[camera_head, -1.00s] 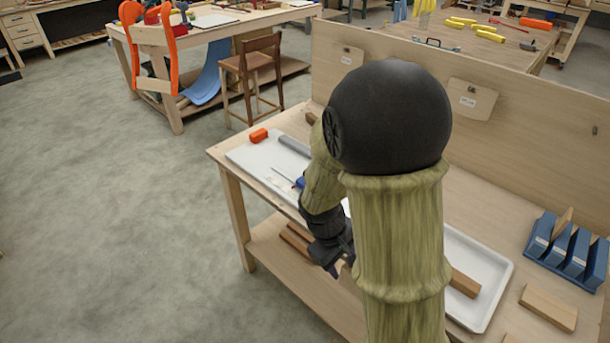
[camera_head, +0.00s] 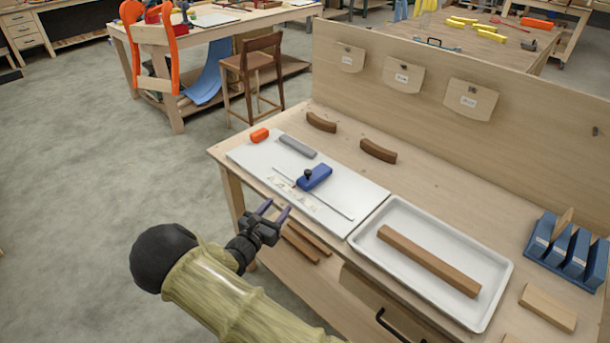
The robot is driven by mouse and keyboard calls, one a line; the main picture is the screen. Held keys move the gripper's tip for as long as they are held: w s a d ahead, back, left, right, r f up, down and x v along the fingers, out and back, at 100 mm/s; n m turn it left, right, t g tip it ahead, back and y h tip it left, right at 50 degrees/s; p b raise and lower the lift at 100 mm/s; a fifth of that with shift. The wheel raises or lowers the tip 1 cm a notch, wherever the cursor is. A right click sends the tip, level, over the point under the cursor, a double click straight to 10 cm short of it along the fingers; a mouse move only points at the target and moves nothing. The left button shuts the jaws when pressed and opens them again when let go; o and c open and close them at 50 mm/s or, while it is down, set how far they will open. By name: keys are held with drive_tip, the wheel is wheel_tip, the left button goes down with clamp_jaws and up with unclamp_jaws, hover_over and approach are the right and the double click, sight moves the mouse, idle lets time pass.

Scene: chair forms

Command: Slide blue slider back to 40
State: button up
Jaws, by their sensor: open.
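The blue slider (camera_head: 315,177), with a black knob on top, sits on a thin rail (camera_head: 335,203) on the white board (camera_head: 362,198). A row of small printed marks (camera_head: 290,192) runs along the near side of the rail; the numbers are too small to read. My gripper (camera_head: 276,211) is open and empty. It is in front of the workbench's near edge, to the lower left of the slider and apart from it.
A white tray (camera_head: 487,306) holding a long wooden bar (camera_head: 428,260) is to the right. Two curved wooden pieces (camera_head: 378,151) lie behind. A blue rack (camera_head: 566,250) stands far right.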

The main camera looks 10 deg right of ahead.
sight(305, 174)
drive_tip(key=shift+s, duration=0.15)
drive_tip(key=p+x, duration=0.3)
drive_tip(key=x, duration=1.4)
drive_tip(key=shift+w+d+p, duration=0.1)
drive_tip(key=shift+w+p, duration=0.15)
drive_tip(key=shift+p, duration=0.1)
clamp_jaws()
